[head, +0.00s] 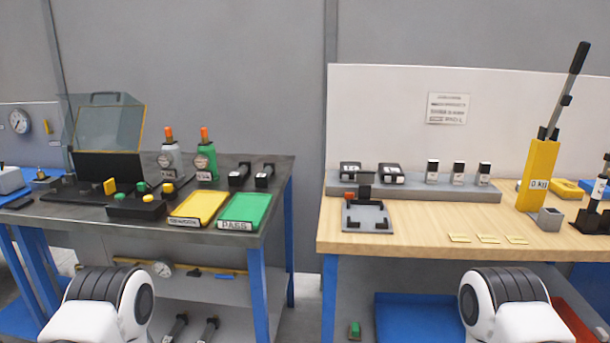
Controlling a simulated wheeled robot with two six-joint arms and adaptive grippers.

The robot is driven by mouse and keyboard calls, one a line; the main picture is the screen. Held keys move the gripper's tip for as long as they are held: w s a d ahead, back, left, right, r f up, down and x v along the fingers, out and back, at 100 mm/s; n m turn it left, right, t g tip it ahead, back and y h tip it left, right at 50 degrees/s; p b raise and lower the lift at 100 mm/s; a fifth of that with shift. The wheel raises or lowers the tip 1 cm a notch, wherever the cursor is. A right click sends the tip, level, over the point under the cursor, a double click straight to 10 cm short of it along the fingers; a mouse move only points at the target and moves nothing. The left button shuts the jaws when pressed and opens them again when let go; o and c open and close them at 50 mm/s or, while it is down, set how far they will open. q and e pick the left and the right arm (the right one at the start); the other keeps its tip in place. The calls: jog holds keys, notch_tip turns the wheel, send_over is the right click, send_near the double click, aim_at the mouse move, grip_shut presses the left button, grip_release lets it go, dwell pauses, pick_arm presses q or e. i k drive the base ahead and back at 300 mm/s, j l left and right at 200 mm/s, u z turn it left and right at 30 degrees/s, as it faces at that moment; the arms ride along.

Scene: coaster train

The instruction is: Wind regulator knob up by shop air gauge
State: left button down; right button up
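A round white-faced gauge (163,268) sits on a thin horizontal line under the left dark-topped table. Small dark and yellow fittings (195,272) lie along that line to its right. Another round gauge (19,122) hangs on the board at the far left, with a small yellow part (47,127) to its right. I cannot tell which gauge is the shop air gauge, nor pick out the regulator knob; the dial readings are too small to read. Only white and black links of my two arms show at the bottom edge. Neither gripper is in view.
The left table (278,180) holds a clear-lidded box (105,120), two orange-topped bottles with dials, a button box (137,206), a yellow tray (199,221) and a green PASS tray (232,227). The wooden bench (400,241) holds a yellow lever press (538,175). A gap separates the tables.

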aim_at(196, 273)
jog(key=i+j+u, duration=0.2)
jog(key=i+u, duration=0.6)
jog(key=k+j, duration=0.05)
